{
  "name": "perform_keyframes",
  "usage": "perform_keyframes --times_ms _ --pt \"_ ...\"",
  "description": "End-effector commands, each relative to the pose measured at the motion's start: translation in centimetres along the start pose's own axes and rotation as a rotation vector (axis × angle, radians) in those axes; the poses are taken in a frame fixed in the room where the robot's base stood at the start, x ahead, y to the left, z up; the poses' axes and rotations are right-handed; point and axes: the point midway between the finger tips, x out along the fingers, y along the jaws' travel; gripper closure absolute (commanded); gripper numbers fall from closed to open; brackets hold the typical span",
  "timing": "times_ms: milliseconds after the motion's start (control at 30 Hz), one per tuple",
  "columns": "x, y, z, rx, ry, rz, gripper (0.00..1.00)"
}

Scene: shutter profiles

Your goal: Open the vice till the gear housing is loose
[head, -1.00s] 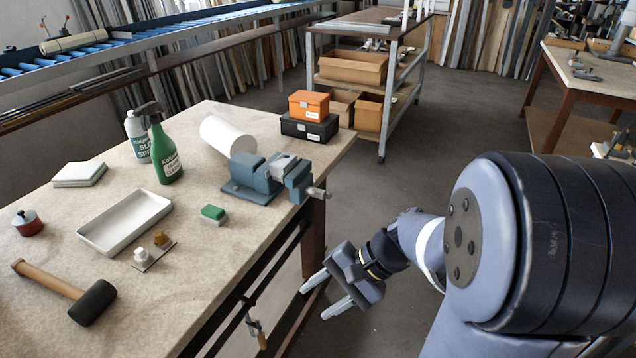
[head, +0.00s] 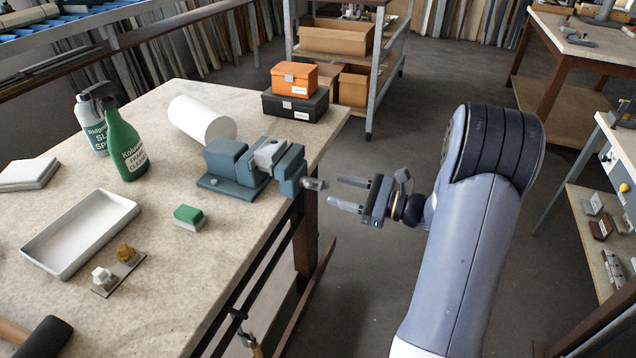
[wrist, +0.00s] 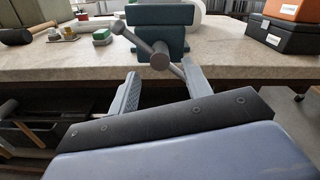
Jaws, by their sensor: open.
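The blue-grey vice (head: 236,170) sits at the right edge of the workbench. A light grey block, seemingly the gear housing (head: 268,151), is between its jaws. The vice's screw end and handle (head: 314,184) stick out past the bench edge. My gripper (head: 350,194) is open and empty, just right of the handle and pointing at it. In the wrist view, the vice (wrist: 160,30) is straight ahead, and its handle bar (wrist: 142,42) slants across the screw. The open fingers of my gripper (wrist: 160,90) are on either side below the screw head. I cannot tell whether they touch it.
The bench (head: 200,255) carries a green spray bottle (head: 124,145), a white roll (head: 203,120), a tray (head: 80,232), a green-topped sponge (head: 188,217) and an orange box (head: 294,79) on a black box (head: 296,104). The floor right of the bench is clear.

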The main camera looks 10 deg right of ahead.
Motion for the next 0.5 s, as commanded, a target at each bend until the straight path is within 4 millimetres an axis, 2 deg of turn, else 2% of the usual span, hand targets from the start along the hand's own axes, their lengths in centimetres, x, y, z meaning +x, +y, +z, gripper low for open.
perform_keyframes --times_ms 33,200,300,500 --pt "1.1 0.1 0.1 0.000 -0.001 0.005 0.53" --pt "4.1 0.1 0.1 0.000 -0.001 0.004 0.53" --pt "5.3 0.1 0.1 -0.001 0.000 0.003 0.53" --pt "6.5 0.1 0.0 -0.001 0.002 0.001 0.53"
